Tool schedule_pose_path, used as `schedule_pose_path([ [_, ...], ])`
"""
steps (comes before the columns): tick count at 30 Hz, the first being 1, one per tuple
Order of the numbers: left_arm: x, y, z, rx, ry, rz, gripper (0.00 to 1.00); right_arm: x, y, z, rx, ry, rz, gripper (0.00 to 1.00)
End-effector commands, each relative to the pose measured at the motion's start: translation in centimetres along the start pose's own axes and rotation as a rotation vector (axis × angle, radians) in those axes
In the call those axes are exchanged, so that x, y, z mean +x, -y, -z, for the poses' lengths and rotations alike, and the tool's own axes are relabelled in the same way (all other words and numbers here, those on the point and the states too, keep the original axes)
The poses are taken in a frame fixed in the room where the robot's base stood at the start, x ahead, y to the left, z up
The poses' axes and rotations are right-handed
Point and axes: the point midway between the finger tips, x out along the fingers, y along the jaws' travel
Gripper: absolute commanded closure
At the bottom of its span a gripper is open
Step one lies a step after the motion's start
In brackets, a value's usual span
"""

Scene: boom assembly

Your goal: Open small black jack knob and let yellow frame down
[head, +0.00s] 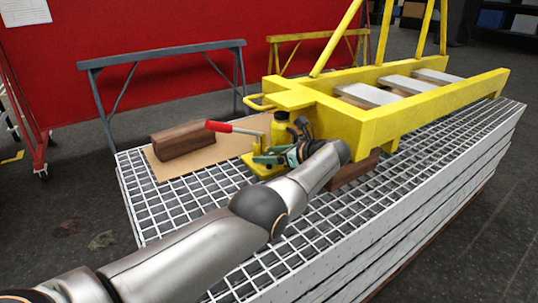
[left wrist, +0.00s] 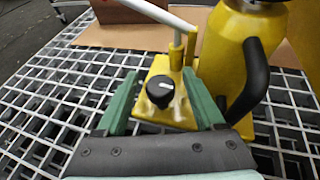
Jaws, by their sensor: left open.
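The small black jack knob (left wrist: 160,91) with a white mark sits on the yellow base of the jack (left wrist: 240,30) in the left wrist view. My left gripper (left wrist: 162,90) is open, its green fingers on either side of the knob; I cannot tell whether they touch it. In the head view my left gripper (head: 268,158) is low beside the jack (head: 281,131), and the knob is hidden there. The yellow frame (head: 375,125) stands above the grating beside the jack. My right gripper is not in view.
The jack has a handle with a red grip (head: 219,126) pointing left. A brown wooden block (head: 183,141) lies on a cardboard sheet (head: 160,170). Another wooden block is under the frame. The grating stack (head: 190,205) is bare at front left. A grey trestle (head: 165,57) stands behind.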

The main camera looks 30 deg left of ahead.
Motion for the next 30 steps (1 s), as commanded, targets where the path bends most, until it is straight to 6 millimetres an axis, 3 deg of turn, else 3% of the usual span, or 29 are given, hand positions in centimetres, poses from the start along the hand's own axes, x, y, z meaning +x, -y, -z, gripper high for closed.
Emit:
schedule_pose_path([
  [8, -0.7, 0.0, 0.0, 0.003, -0.002, 0.0, 0.3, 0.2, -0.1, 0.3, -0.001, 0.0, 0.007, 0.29],
  [19, -8.0, 0.1, -0.1, 0.003, -0.001, 0.004, 0.3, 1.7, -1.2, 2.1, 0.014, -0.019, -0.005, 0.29],
  [24, -10.7, 0.0, 0.4, 0.0, -0.001, 0.002, 0.3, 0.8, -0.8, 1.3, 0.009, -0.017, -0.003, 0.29],
  [30, -12.3, 0.0, 0.1, 0.0, 0.0, 0.0, 0.3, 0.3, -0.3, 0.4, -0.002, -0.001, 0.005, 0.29],
])
